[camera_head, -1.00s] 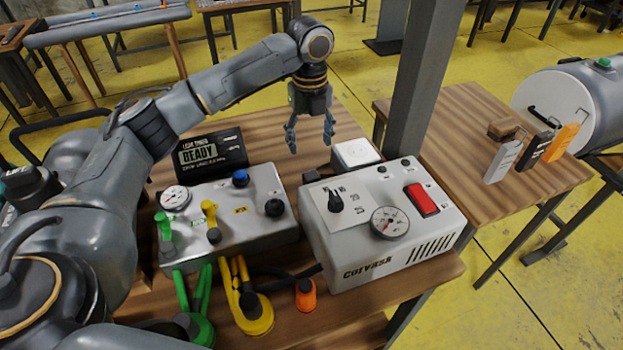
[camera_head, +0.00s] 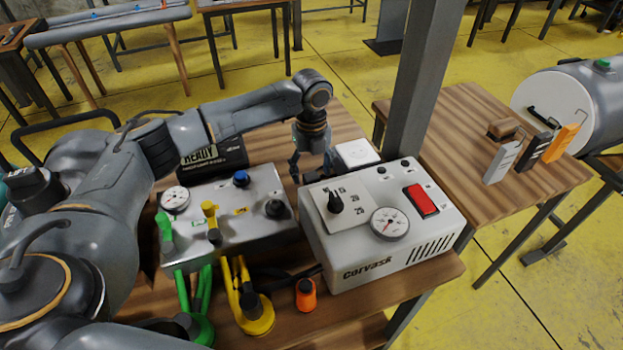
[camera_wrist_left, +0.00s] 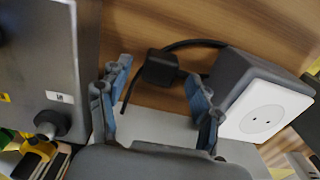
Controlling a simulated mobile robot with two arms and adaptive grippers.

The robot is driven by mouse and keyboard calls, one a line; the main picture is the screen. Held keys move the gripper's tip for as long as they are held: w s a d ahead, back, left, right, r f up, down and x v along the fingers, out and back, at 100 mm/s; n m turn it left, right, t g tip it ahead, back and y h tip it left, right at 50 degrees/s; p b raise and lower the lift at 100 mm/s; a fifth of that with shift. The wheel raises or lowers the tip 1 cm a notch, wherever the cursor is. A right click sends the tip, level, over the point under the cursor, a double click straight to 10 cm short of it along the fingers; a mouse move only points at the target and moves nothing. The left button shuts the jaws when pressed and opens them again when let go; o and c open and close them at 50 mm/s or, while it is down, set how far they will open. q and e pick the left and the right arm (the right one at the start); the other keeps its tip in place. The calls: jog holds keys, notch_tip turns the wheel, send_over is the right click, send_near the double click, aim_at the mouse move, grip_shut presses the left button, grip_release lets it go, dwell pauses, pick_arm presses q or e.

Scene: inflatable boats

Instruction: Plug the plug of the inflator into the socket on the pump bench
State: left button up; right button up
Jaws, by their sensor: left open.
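The inflator (camera_head: 345,245), a white box marked Corvask with a red switch and a gauge, stands on the wooden pump bench. The socket (camera_head: 355,152), a white face on a dark grey box, is behind it; its two-hole face shows in the left wrist view (camera_wrist_left: 262,118). The plug (camera_wrist_left: 160,68), a small black block on a black cable, lies on the bench beside the socket box. My left gripper (camera_head: 310,168) is open, just above the bench behind the inflator. In the left wrist view its fingers stand on either side of the plug, not closed on it. My right gripper is out of view.
A grey valve box (camera_head: 255,230) with a gauge and coloured hoses stands left of the inflator. A grey post (camera_head: 425,80) rises right of the socket. A side table (camera_head: 450,130) holds several tags.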

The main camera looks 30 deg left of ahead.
aim_at(311, 176)
pick_arm(q)
notch_tip(311, 176, down, 2)
jog(key=shift+f, duration=0.15)
jog(key=c, duration=1.2)
jog(key=shift+o, duration=0.2)
notch_tip(311, 176, up, 10)
jog(key=shift+r, duration=0.1)
